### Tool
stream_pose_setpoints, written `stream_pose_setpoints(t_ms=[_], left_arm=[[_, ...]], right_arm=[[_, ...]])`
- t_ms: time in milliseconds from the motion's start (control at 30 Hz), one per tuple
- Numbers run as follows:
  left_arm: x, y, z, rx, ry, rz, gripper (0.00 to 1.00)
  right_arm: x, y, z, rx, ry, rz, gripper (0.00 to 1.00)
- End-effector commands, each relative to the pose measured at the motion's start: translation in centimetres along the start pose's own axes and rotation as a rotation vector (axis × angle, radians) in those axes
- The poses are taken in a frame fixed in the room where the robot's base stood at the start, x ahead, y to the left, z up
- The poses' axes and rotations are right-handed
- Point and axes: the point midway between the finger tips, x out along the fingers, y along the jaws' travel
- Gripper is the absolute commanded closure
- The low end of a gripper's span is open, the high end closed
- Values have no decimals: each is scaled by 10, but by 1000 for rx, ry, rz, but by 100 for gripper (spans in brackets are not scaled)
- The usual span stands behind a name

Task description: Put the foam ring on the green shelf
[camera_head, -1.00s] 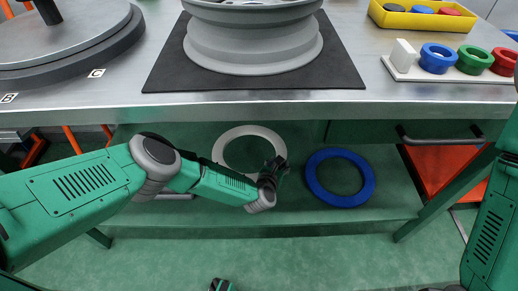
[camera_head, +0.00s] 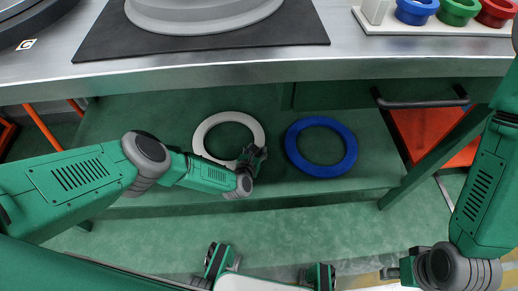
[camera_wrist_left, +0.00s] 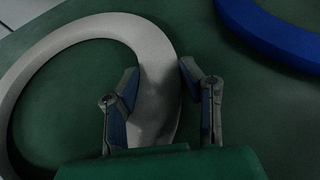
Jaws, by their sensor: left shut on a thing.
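The pale foam ring (camera_head: 204,132) lies flat, or very nearly so, at the green shelf (camera_head: 150,118) under the worktop. My left gripper (camera_head: 251,160) is at the ring's right, near side. In the left wrist view the ring (camera_wrist_left: 150,55) passes between the two fingers of my left gripper (camera_wrist_left: 160,105), which is shut on its band. I cannot tell whether the ring is clear of the shelf. My right gripper (camera_head: 398,270) shows small at lower right, away from the shelf; its fingers are unclear.
A blue ring (camera_head: 345,150) lies on the shelf to the right, apart from the pale ring. The metal worktop edge (camera_head: 250,72) overhangs the shelf. A drawer with a dark handle (camera_head: 420,102) and an orange panel (camera_head: 425,130) are to the right.

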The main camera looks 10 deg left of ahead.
Motion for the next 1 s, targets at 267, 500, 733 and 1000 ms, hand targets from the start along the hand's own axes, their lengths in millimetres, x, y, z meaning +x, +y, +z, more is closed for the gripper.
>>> stream_pose_setpoints(t_ms=[267,500,733,1000], left_arm=[[1,0,-3,0,1,-1,45],[0,0,-2,0,3,-1,45],[-35,0,4,1,5,-1,45],[-92,0,3,0,3,-1,45]], right_arm=[[0,0,0,0,0,0,60],[0,0,0,0,0,0,60],[-24,0,-2,0,1,0,60],[-52,0,-3,0,1,0,60]])
